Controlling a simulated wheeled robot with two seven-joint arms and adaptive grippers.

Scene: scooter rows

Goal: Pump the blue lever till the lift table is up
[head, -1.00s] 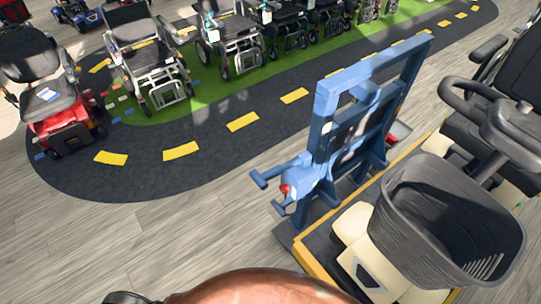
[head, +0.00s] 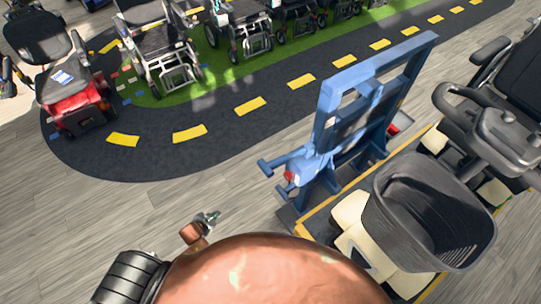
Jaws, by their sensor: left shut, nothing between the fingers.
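A blue upright lift frame (head: 322,128) stands right of centre. Blue bars stick out from its lower left side, and the upper one looks like the lever (head: 268,164); a small red part sits by them. The lift table (head: 318,211), a dark deck with a yellow edge, lies low beside the frame with a mobility scooter on it. My left gripper (head: 211,217) is shut and empty above the floor, left of and nearer than the lever, not touching it. My copper-coloured arm hides part of the floor and the table's near end. My right gripper is out of view.
The scooter's dark basket (head: 410,220) and handlebar (head: 490,125) crowd the right side. A red scooter (head: 78,108) and several wheelchairs stand along a dark track with yellow dashes. The grey wood floor left of the lift is clear.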

